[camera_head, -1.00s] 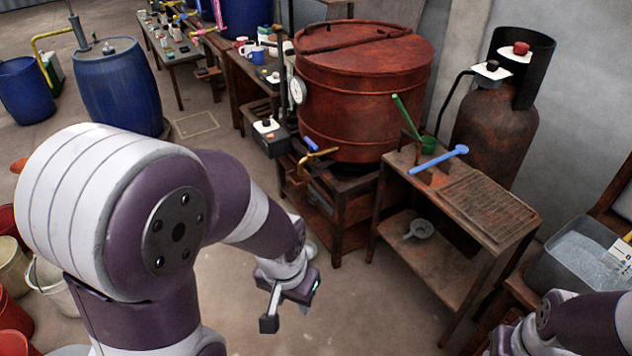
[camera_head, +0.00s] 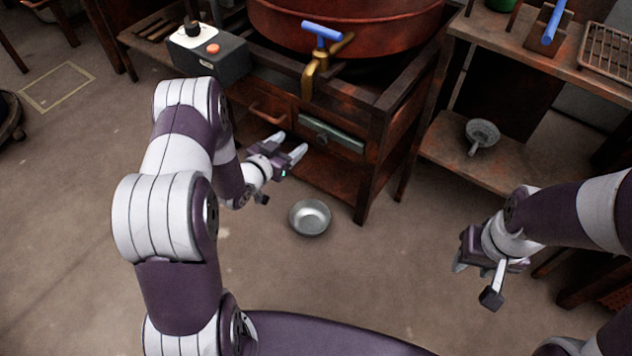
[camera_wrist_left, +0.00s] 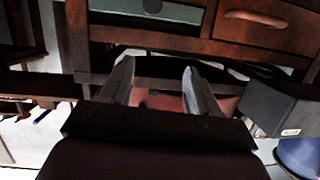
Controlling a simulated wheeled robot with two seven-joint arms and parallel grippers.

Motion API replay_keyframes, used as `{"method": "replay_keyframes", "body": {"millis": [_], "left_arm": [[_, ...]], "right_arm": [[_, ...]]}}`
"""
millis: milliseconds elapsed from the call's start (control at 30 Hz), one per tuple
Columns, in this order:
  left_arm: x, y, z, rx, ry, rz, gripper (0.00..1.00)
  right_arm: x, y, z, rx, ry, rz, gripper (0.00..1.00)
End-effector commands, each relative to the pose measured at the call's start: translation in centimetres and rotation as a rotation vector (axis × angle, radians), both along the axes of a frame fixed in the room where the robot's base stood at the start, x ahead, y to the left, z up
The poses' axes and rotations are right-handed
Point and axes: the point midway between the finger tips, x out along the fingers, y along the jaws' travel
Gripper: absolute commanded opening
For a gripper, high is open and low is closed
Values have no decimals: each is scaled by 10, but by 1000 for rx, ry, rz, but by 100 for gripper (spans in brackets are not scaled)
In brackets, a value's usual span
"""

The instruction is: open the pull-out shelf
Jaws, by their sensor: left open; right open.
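The stand under the red vat has a greenish front panel with a dark knob (camera_head: 332,133), which looks like the pull-out shelf and sits flush. It also shows at the top of the left wrist view (camera_wrist_left: 160,9). Left of it in the head view is a brown drawer front with a curved handle (camera_head: 268,115), also closed. My left gripper (camera_head: 292,144) is open and empty in front of and below these fronts, its fingers pointing toward the stand. My right gripper (camera_head: 460,264) is open above the floor at the right, partly hidden by its own wrist.
A brass tap with a blue handle (camera_head: 318,62) projects above the panel. A black control box (camera_head: 208,55) sits left of it. A metal bowl (camera_head: 310,217) is on the floor below. A side table (camera_head: 515,45) stands right, with a strainer (camera_head: 482,134) on its lower shelf.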

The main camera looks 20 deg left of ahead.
Motion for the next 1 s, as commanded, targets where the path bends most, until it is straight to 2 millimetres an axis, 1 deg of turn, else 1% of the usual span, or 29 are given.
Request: {"method": "replay_keyframes", "body": {"millis": [33, 100, 200, 267, 367, 467, 600, 700, 833, 1000], "left_arm": [[-4, 0, -56, -33, -57, -15, 61], [-10, -1, -76, -74, -135, -37, 61], [-17, -1, -89, -115, -206, -54, 61], [-18, -3, -91, -128, -228, -60, 61], [-9, -7, -91, -135, -243, -65, 61], [13, -15, -92, -133, -245, -69, 61], [48, -28, -93, -133, -245, -68, 61], [70, -35, -93, -134, -243, -65, 61], [89, -42, -90, -134, -242, -63, 61], [99, -46, -86, -134, -240, -62, 61]], "right_arm": [[0, 0, -51, 0, -1, 0, 43], [0, 0, -71, 0, -1, 0, 43], [0, 0, -85, 0, -2, 0, 43], [0, 0, -88, 0, -2, 0, 43], [1, 0, -94, 0, -2, 0, 43], [1, 0, -107, 0, -2, 0, 43], [0, 0, -128, 0, -2, 0, 43], [0, 0, -140, 0, -2, 0, 43], [0, 0, -150, 0, -2, 0, 43], [0, 0, -152, 0, -2, 0, 43]]}}
